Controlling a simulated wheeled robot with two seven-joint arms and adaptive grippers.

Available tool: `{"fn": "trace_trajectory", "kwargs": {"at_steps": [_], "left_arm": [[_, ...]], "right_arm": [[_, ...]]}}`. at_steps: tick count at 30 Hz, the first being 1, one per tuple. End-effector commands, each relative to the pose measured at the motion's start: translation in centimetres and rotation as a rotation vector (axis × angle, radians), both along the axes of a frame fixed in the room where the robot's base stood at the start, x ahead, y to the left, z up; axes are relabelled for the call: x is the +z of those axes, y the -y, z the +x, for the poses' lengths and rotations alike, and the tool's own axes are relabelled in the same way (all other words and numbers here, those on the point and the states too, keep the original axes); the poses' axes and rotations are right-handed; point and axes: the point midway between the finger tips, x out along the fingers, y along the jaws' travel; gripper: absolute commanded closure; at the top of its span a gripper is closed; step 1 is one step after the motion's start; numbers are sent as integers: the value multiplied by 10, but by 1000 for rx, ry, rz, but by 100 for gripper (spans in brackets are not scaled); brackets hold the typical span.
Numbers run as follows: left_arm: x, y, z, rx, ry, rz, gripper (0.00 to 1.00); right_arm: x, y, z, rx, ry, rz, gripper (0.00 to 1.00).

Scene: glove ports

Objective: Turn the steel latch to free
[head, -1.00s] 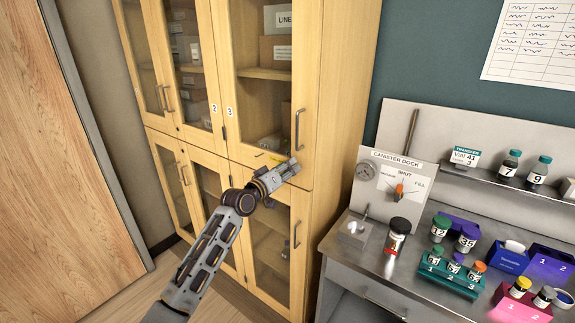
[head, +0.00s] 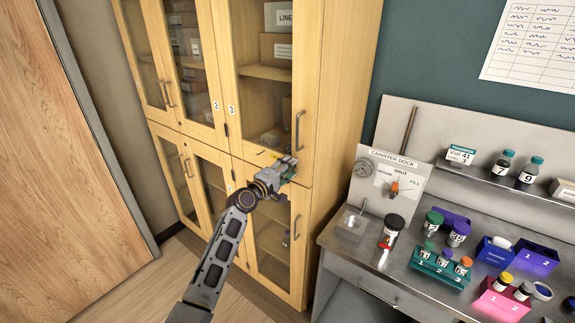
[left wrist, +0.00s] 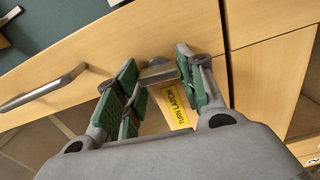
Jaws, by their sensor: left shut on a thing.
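The steel latch (left wrist: 158,72) is a small grey piece on the wooden cabinet front. It shows in the left wrist view between the green-padded fingers of my left gripper (left wrist: 155,88). A yellow "TURN LATCH" label (left wrist: 178,106) lies beside it, partly covered by a finger. In the head view, my left gripper (head: 287,170) is at the cabinet front, near the rail between upper and lower doors, and hides the latch. It is shut on the latch. My right gripper is not in view.
The tall wooden cabinet (head: 318,110) has glass doors with bar handles (head: 297,130). One handle (left wrist: 45,88) is close by in the wrist view. A steel bench (head: 345,262) with a canister dock (head: 392,185), jars and coloured racks stands to the right.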

Motion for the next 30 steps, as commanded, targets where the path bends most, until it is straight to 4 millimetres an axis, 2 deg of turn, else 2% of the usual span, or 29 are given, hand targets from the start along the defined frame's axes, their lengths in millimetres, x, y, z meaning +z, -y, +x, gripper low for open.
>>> {"fn": "trace_trajectory", "kwargs": {"at_steps": [8,20,21,26,30], "left_arm": [[1,-1,0,1,-49,-71,85],[0,-1,0,1,-54,-78,85],[0,-1,0,1,-54,-78,58],[0,0,0,1,-54,-77,39],[0,0,0,1,-54,-76,39]], "right_arm": [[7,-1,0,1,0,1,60],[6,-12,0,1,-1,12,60],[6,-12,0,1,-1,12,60],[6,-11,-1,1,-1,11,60],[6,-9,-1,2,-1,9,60]]}}
